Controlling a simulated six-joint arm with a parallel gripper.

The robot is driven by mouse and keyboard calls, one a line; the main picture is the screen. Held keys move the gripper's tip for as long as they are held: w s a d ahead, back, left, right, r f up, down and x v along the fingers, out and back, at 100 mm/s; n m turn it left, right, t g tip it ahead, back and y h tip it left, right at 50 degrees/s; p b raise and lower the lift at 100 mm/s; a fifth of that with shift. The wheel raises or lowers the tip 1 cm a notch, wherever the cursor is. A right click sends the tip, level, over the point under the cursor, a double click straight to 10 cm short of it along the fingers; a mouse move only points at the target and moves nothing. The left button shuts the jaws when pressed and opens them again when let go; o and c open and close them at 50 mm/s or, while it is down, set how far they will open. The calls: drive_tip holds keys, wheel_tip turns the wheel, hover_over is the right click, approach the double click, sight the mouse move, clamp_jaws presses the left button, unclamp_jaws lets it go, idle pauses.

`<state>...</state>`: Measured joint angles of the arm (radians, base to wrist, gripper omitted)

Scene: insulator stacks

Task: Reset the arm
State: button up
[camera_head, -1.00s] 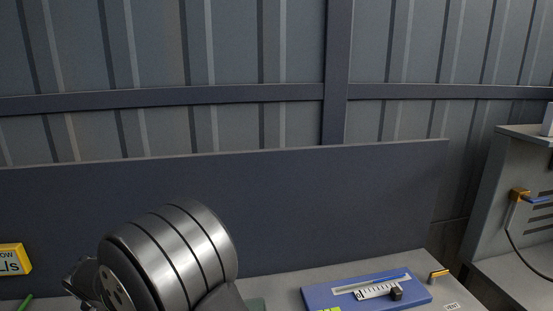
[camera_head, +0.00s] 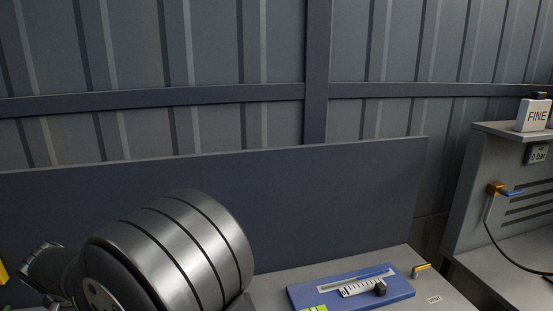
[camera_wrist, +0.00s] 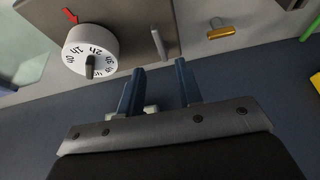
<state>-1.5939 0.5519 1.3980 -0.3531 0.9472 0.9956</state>
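My gripper (camera_wrist: 160,88) shows in the wrist view with its two blue fingers apart and nothing between them. It hangs over a dark surface, below a grey panel with a white timer dial (camera_wrist: 90,50) and a metal bar handle (camera_wrist: 158,44). In the head view my metal arm fills the lower left, and the gripper itself is not clearly seen there.
A blue board with a slider scale (camera_head: 352,289) lies on the grey bench (camera_head: 395,262), with a brass fitting (camera_head: 421,268) near the bench's right edge. A cabinet with a box marked FINE (camera_head: 534,115) stands at the right. A brass handle (camera_wrist: 222,32) shows in the wrist view.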

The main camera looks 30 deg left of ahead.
drive_tip(key=v, duration=0.9)
drive_tip(key=x, duration=1.7)
drive_tip(key=shift+w+f, duration=0.1)
drive_tip(key=shift+f, duration=0.35)
drive_tip(key=shift+w+d+r+n+g, duration=0.15)
drive_tip(key=shift+d+r+n+g, duration=0.15)
drive_tip(key=shift+n, duration=0.3)
drive_tip(key=shift+w+d+n+g+y, duration=0.1)
drive_tip(key=shift+n+g+y, duration=0.1)
drive_tip(key=shift+n, duration=0.35)
drive_tip(key=shift+w+n+g+y, duration=0.1)
drive_tip(key=shift+w+n+y, duration=0.1)
drive_tip(key=shift+n, duration=0.35)
